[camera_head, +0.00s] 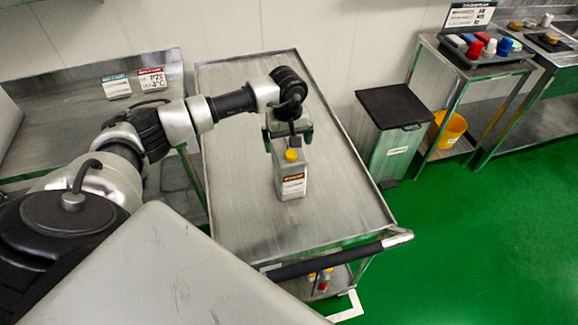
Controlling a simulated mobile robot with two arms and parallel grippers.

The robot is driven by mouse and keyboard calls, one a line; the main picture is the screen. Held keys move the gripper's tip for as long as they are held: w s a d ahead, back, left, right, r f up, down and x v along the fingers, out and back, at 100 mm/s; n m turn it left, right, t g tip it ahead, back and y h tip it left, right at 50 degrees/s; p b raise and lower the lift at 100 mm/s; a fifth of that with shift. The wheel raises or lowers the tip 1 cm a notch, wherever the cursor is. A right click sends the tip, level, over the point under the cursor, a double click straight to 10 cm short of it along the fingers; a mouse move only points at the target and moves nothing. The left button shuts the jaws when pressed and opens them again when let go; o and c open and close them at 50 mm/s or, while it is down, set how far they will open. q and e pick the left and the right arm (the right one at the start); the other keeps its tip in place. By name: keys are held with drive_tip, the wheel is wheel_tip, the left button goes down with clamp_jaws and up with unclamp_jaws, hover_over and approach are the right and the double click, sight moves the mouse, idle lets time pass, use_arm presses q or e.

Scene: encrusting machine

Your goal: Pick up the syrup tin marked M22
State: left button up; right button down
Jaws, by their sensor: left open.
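A grey rectangular tin (291,180) with a yellow cap and a brown and white label stands upright on the steel cart top (240,205). The print on its label is too small to read, so I cannot tell whether it says M22. My left gripper (289,139) is open at the tin's top, behind the yellow cap. I cannot tell whether its fingers touch the tin. My right gripper is not in view.
The cart has a dark push handle (325,258) at its front, and small items sit on its lower shelf. A grey bin with a black lid (393,105) stands right of the cart. A steel counter (80,125) with sign cards is at left. Green floor (480,240) is clear at right.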

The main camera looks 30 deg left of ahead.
sight(289, 149)
use_arm(q)
drive_tip(key=f+p, duration=0.2)
drive_tip(key=f, duration=0.1)
drive_tip(key=shift+d+f, duration=0.2)
drive_tip(key=shift+f, duration=0.45)
drive_tip(key=c, duration=1.7)
drive_tip(key=shift+w+r, duration=0.1)
drive_tip(key=shift+r, duration=0.05)
drive_tip(key=shift+a, duration=0.1)
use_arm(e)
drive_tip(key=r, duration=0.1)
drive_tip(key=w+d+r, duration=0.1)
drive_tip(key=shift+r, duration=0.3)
